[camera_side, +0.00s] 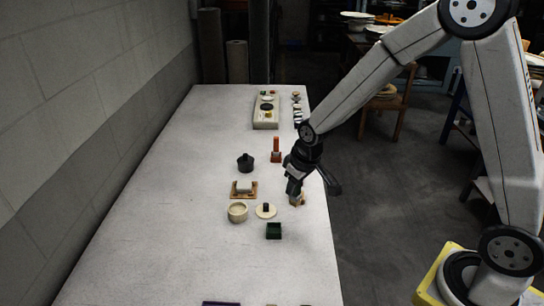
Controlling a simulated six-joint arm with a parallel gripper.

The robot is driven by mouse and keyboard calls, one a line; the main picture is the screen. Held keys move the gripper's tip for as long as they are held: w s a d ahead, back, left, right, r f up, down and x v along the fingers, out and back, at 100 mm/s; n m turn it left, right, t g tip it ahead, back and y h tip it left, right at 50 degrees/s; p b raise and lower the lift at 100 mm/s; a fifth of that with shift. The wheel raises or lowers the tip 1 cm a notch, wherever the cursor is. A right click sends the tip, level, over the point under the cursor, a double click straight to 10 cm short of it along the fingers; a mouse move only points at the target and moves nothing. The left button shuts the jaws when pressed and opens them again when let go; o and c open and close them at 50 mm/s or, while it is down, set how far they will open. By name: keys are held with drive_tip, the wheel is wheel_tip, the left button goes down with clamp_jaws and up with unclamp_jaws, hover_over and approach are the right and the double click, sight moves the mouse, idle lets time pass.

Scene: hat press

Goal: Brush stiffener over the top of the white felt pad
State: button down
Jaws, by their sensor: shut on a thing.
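A white felt pad (244,186) sits on a small wooden board (234,194) near the middle of the table. My gripper (295,196) points down close to the table's right side, to the right of the pad and apart from it. It is shut on a small tan thing (299,202), which may be the brush; it is too small and too covered to be sure. A round cream pot (237,212) stands just in front of the board. A pale round disc with a dark knob (266,211), like a lid, lies right of the pot.
A dark green box (274,231) stands in front of the disc. A black knobbed object (245,163) and an orange upright object (276,150) stand behind the board. A cream tray (262,125) and several small items are farther back. The table's left side is clear.

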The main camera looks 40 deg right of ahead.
sight(300, 200)
drive_tip(key=shift+s+d+m, duration=0.25)
drive_tip(key=shift+s+m, duration=0.05)
drive_tip(key=shift+s, duration=0.45)
drive_tip(key=shift+s+d+m, duration=0.2)
drive_tip(key=shift+s+m, duration=0.1)
drive_tip(key=shift+s, duration=0.4)
drive_tip(key=shift+w, duration=0.15)
drive_tip(key=w+a, duration=0.2)
drive_tip(key=w, duration=2.3)
drive_tip(key=shift+w+r, duration=0.2)
drive_tip(key=shift+r, duration=0.1)
drive_tip(key=shift+f, duration=0.1)
